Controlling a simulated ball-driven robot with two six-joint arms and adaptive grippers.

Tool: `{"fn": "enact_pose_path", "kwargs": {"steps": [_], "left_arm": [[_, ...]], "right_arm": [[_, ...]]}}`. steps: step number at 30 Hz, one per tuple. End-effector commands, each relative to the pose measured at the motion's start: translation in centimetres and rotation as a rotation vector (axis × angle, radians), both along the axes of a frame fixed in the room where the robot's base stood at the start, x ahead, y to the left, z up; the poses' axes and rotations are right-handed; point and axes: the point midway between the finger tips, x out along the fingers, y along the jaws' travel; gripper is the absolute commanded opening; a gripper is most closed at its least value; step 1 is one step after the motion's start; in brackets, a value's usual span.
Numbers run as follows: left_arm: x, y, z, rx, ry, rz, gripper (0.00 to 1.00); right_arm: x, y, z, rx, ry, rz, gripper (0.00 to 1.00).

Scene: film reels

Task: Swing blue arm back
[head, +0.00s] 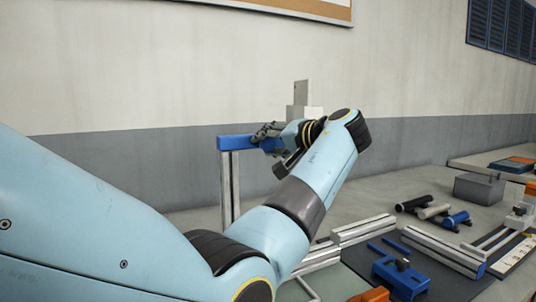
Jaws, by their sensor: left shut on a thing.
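The blue arm (236,142) is a short horizontal bar at the top of an upright silver post (229,188), left of the picture's middle. My left gripper (266,133) is shut on the blue arm toward its right end. The gripper's fingers and wrist hide that end, so I cannot see where the bar stops. My right gripper is out of view.
Silver rails (362,231) and a blue block fixture (400,277) lie on the bench at right. Several dark, grey and blue cylinders (433,211) lie behind them, near a grey box (479,188). A grey wall stands behind the bench.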

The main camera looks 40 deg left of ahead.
Motion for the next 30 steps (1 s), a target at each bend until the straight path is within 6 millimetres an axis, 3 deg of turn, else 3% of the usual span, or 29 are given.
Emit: {"fn": "enact_pose_path", "kwargs": {"steps": [9, 28, 29, 30], "left_arm": [[0.4, 0.2, -0.2, -0.001, 0.002, 0.083, 0.00], [0.4, 0.4, -0.1, 0.000, 0.002, 0.108, 0.00], [0.4, 0.4, -0.1, 0.000, 0.002, 0.108, 0.35], [0.4, 0.4, -0.1, 0.000, 0.002, 0.108, 0.40]], "right_arm": [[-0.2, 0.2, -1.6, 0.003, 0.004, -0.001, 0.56], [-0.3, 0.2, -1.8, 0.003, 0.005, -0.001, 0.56], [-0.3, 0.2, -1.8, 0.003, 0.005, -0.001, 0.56], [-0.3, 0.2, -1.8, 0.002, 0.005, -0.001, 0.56]]}}
